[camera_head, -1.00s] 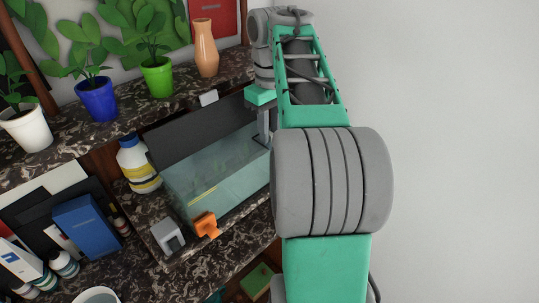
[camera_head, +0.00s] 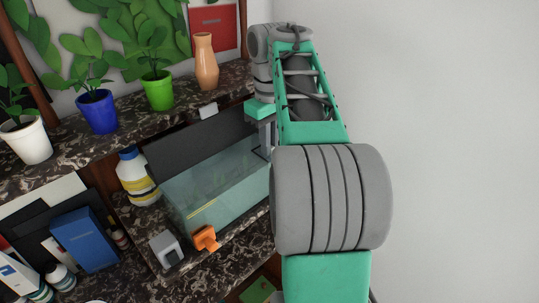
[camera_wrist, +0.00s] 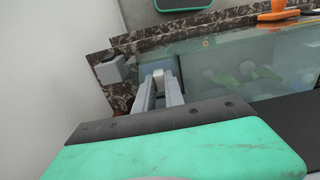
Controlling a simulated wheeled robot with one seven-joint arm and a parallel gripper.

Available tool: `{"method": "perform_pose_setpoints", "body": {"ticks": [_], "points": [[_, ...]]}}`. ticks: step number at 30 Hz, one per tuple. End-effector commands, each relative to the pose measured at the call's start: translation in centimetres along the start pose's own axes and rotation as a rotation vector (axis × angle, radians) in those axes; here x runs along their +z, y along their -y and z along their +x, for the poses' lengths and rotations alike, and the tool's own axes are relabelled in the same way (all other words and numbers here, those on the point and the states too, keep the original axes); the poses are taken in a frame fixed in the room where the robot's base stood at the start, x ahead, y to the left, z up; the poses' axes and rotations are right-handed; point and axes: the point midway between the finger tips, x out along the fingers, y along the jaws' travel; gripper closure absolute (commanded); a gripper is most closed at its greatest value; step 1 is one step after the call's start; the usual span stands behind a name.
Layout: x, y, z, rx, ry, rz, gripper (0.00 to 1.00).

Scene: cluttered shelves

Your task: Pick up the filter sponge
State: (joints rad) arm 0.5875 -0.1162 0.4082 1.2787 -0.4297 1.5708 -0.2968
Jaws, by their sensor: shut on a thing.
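The fish tank (camera_head: 215,190) stands on the middle marble shelf, its dark lid raised at the back. My gripper (camera_head: 266,146) reaches down at the tank's right end, partly hidden by my arm. In the wrist view my gripper (camera_wrist: 158,78) has its two grey fingers drawn together at the tips. A dark blue-grey block, probably the filter sponge (camera_wrist: 187,74), shows right at and behind the fingertips, inside the tank's corner. The fingers are shut on it, though the contact is partly hidden. I cannot tell whether it is lifted off the tank floor.
A grey box (camera_wrist: 112,70) stands close beside the tank end. An orange object (camera_head: 206,238) and a grey object (camera_head: 167,249) stand before the tank. A white bottle (camera_head: 136,177) is left of it. Potted plants and an orange vase (camera_head: 206,62) line the upper shelf.

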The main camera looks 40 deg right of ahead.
Motion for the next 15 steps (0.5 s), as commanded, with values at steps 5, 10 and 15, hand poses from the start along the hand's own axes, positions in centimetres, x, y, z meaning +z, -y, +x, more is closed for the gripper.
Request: {"method": "perform_pose_setpoints", "body": {"ticks": [5,10,15], "points": [[0.2,0.0,-0.5,0.001,-0.001,0.001,1.0],[0.4,0.0,-2.8,0.0,0.0,0.001,1.0],[0.4,0.0,-6.4,0.0,0.0,-0.001,1.0]]}}
